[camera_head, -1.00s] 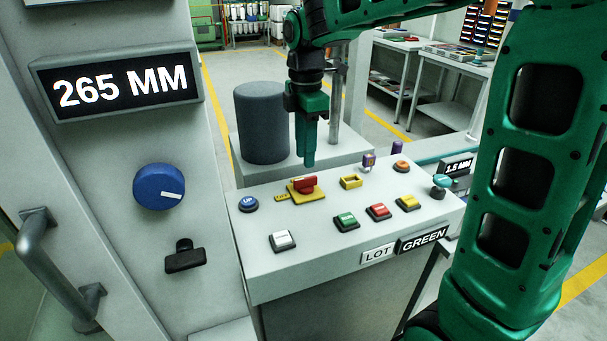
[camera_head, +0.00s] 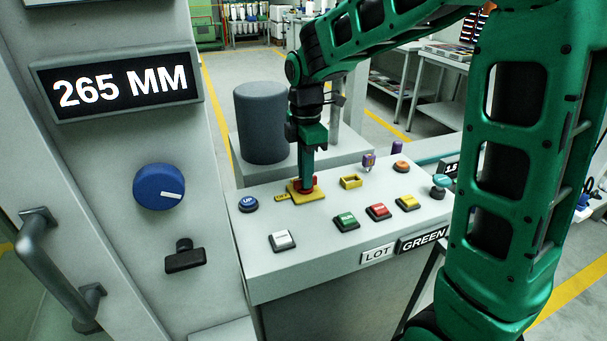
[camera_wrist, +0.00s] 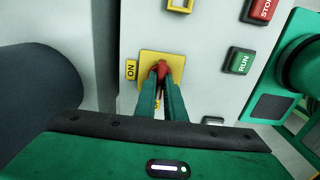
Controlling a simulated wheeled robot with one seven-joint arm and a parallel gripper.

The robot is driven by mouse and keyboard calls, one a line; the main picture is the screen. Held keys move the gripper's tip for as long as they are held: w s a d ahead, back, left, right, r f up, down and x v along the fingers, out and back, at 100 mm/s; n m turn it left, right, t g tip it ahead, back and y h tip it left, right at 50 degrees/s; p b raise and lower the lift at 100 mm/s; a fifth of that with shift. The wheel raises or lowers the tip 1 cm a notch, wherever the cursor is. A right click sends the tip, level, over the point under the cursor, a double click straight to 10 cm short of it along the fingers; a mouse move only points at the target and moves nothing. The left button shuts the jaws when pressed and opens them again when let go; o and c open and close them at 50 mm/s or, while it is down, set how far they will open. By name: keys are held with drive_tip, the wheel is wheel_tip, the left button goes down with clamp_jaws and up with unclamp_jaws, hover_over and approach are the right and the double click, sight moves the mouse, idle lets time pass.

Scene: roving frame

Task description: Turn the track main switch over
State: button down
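The main switch is a red handle (camera_head: 315,182) on a yellow plate (camera_head: 307,196), on the sloping top of the grey console. In the wrist view the red handle (camera_wrist: 161,66) shows at my fingertips, with the yellow plate (camera_wrist: 176,58) around it. A yellow ON label (camera_wrist: 131,70) is beside the plate. A second label is mostly hidden behind my fingers. My gripper (camera_head: 307,180) points down at the handle, one finger on each side of it in the wrist view (camera_wrist: 160,78). Whether the fingers press on the handle is not clear.
Close by are a blue UP button (camera_head: 248,204), a white button (camera_head: 283,241), a green RUN button (camera_head: 346,221), a red STOP button (camera_head: 378,211) and an empty yellow frame (camera_head: 351,182). A dark cylinder (camera_head: 261,123) stands behind the console. A display (camera_head: 118,84) reads 265 MM.

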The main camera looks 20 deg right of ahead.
drive_tip(key=shift+w+m, duration=0.1)
drive_tip(key=shift+m, duration=0.2)
drive_tip(key=m, duration=0.4)
drive_tip(key=shift+r+m, duration=0.1)
drive_tip(key=shift+m, duration=0.2)
drive_tip(key=m, duration=0.5)
drive_tip(key=shift+w, duration=0.1)
drive_tip(key=m, duration=0.4)
drive_tip(key=shift+m, duration=1.8)
drive_tip(key=c, duration=1.8)
unclamp_jaws()
drive_tip(key=shift+c, duration=0.2)
